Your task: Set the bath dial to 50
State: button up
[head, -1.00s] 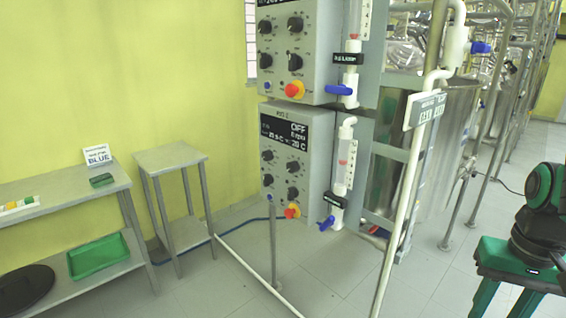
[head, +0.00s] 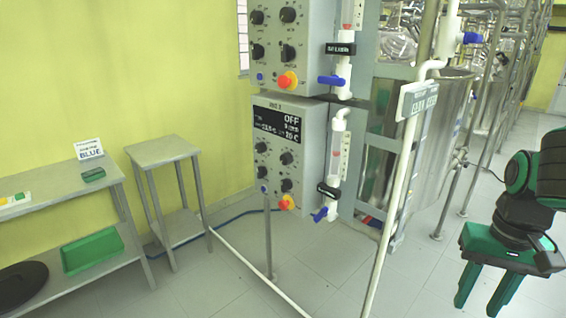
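Two grey control boxes hang one above the other. The lower control box (head: 317,150) has a dark display (head: 280,121) reading OFF with smaller values that look like temperatures. It carries several black dials, among them an upper right dial (head: 286,158) and a lower right dial (head: 286,185). The upper control box (head: 316,62) has similar black dials (head: 288,53); its display is out of view. I cannot tell which dial is the bath dial. My gripper (head: 482,300) is at the lower right, green, pointing down, fingers apart and empty, well away from both boxes.
A white pipe (head: 398,185) and flow tubes with blue valves (head: 320,214) stand right of the boxes. Red-orange buttons (head: 287,203) sit low on the panels. A small table (head: 160,150) and a shelf (head: 60,195) stand at left. The floor (head: 330,275) in front is clear.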

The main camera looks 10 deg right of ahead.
aim_at(285, 158)
jog(key=z, duration=0.75)
jog(key=k, duration=1.05)
jog(key=u, duration=0.75)
jog(key=i, duration=1.5)
